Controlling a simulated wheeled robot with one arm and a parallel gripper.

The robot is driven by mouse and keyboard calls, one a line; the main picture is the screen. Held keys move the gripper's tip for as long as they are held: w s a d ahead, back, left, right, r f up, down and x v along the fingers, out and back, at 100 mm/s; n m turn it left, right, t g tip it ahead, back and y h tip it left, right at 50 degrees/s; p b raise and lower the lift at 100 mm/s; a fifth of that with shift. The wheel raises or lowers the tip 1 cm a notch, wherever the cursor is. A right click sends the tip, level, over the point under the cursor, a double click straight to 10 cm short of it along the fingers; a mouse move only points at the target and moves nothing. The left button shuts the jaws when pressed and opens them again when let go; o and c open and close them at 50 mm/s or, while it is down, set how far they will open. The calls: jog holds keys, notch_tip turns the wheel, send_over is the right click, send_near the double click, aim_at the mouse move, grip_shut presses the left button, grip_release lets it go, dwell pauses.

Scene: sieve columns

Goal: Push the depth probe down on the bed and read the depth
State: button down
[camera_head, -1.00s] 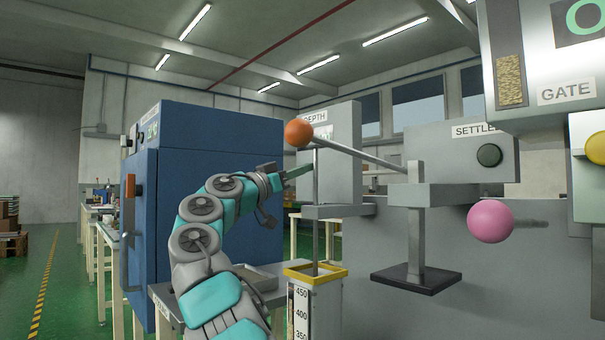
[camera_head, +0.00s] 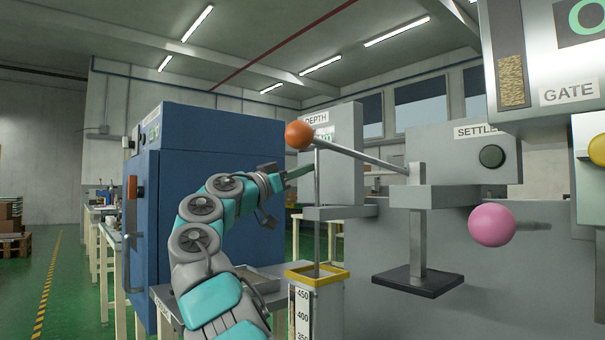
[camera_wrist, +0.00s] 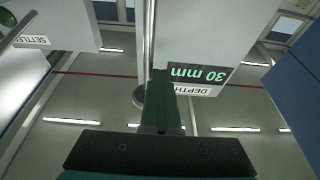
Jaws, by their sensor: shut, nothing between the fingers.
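The depth probe is a thin upright grey rod (camera_head: 317,210). Its lower end goes into a yellow-rimmed column (camera_head: 316,277) with a number scale. In the wrist view, which is upside down, the rod (camera_wrist: 148,40) ends in a round grey knob (camera_wrist: 138,97). My gripper (camera_head: 304,170) is shut and empty, its tip close to the rod's upper part. In the wrist view the gripper (camera_wrist: 162,78) is beside the knob; I cannot tell whether they touch. The depth box (camera_head: 345,150) has a display (camera_wrist: 195,73) that reads 30 mm in green.
An orange ball (camera_head: 299,134) on a slanted lever (camera_head: 360,154) is in front of the probe's top. The settle box (camera_head: 455,155), a pink ball (camera_head: 490,224) and the gate panel (camera_head: 545,60) stand to the right. A blue cabinet (camera_head: 205,200) stands behind my arm.

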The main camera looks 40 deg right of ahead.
jog(key=b+v, duration=0.1)
jog(key=v, duration=0.7)
jog(key=shift+b, duration=0.4)
jog(key=shift+d, duration=0.1)
